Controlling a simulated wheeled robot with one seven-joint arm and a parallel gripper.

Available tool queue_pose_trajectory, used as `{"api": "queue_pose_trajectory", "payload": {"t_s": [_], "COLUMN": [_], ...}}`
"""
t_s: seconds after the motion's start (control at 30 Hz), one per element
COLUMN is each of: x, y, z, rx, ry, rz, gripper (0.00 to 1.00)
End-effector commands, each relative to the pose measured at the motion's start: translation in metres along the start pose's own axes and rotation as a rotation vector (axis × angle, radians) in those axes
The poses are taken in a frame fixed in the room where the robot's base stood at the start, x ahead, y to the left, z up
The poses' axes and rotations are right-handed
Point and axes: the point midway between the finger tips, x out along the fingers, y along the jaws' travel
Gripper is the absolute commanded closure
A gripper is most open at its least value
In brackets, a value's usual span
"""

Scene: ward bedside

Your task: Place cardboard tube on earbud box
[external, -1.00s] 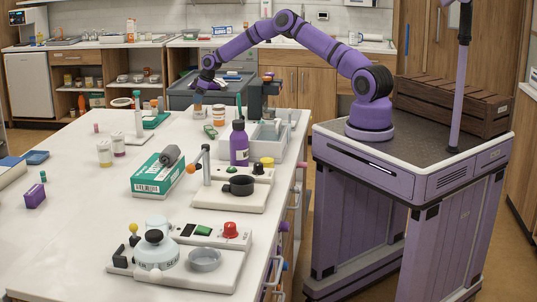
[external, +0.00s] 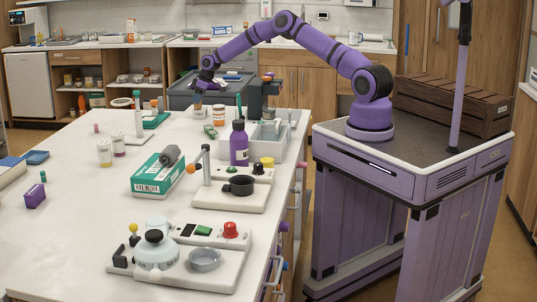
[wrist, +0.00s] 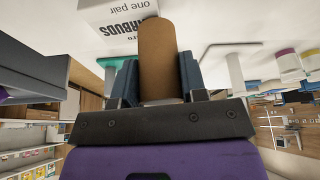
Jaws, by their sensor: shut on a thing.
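The cardboard tube (wrist: 160,60) is a plain brown cylinder held between the two fingers of my gripper (wrist: 159,80) in the wrist view. In the external view, my gripper (external: 204,87) is at the far end of the table, with the tan tube (external: 197,98) under it. The earbud box (wrist: 112,20) is white with dark print, at the top of the wrist view, and the tube's end overlaps it there. In the external view, the box (external: 199,112) appears as a small pale shape below the tube. I cannot tell whether tube and box touch.
A jar with an orange lid (external: 218,115) stands close to the right. A purple bottle (external: 239,143), a grey tray (external: 270,141) and a green-and-white box (external: 158,174) are nearer the camera. The table's left middle (external: 80,215) is clear.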

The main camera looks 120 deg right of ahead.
Motion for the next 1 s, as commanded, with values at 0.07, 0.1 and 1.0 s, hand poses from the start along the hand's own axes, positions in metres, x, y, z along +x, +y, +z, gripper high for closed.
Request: {"api": "queue_pose_trajectory", "payload": {"t_s": [0.07,0.1,1.0], "x": [-0.012,-0.019,-0.093], "y": [0.0,0.0,-0.017], "z": [-0.006,-0.009,0.073], "rx": [-0.001,-0.002,-0.003], "ry": [0.003,0.003,0.0], "rz": [0.002,0.003,-0.003], "gripper": [0.87,0.87,0.87]}}
